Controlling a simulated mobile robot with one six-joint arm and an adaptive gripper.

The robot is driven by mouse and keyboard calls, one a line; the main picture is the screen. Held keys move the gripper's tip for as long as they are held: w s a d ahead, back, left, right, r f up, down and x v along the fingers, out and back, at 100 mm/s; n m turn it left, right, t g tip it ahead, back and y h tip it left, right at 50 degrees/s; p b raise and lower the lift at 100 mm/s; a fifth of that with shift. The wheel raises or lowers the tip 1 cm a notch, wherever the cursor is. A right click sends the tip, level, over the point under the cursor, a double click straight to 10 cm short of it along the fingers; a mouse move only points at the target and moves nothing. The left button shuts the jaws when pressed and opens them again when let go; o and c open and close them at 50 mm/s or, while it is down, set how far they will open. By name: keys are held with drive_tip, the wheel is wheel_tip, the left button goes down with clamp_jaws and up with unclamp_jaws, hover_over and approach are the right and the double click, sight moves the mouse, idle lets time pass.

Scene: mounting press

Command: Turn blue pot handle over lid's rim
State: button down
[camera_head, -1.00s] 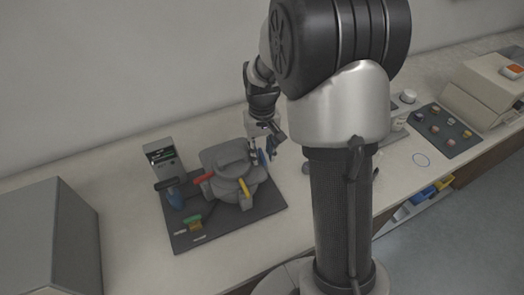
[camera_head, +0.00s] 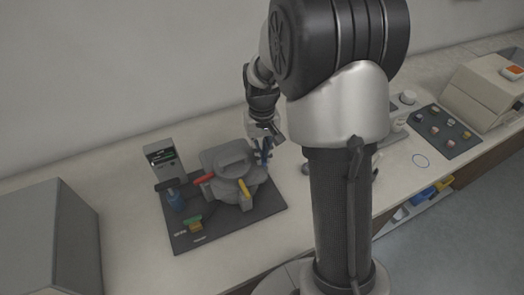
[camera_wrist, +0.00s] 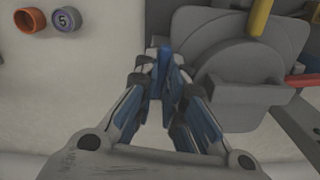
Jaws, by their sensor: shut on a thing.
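The grey pot (camera_head: 226,163) stands on a dark mat, its lid on top. A red handle (camera_head: 203,178) and a yellow handle (camera_head: 245,188) show at its rim; they also show in the wrist view, red (camera_wrist: 302,80) and yellow (camera_wrist: 260,17). My gripper (camera_head: 262,160) is at the pot's right side. In the wrist view my gripper (camera_wrist: 166,68) is shut on the blue handle (camera_wrist: 163,57), beside the grey lid (camera_wrist: 236,62). The fingers also carry blue parts and hide much of the handle. I cannot tell whether the handle is over the rim.
A grey post with a small display (camera_head: 164,157) stands behind the mat (camera_head: 187,240). A blue bottle-like item (camera_head: 175,199) and small green and yellow pieces (camera_head: 193,222) are on the left. Orange (camera_wrist: 30,20) and numbered purple (camera_wrist: 66,20) round pieces lie at the wrist view's upper left.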

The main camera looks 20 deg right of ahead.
drive_tip(key=m+p, duration=0.2)
drive_tip(key=m, duration=0.2)
drive_tip(key=shift+r+m, duration=0.1)
drive_tip(key=shift+m, duration=0.2)
drive_tip(key=m+p, duration=0.2)
drive_tip(key=m, duration=0.2)
drive_tip(key=m+p, duration=0.1)
drive_tip(key=m, duration=0.4)
drive_tip(key=shift+m+p, duration=0.7)
drive_tip(key=shift+m, duration=1.1)
drive_tip(key=c, duration=1.7)
unclamp_jaws()
wheel_tip(320, 180, up, 12)
drive_tip(key=shift+f, duration=0.1)
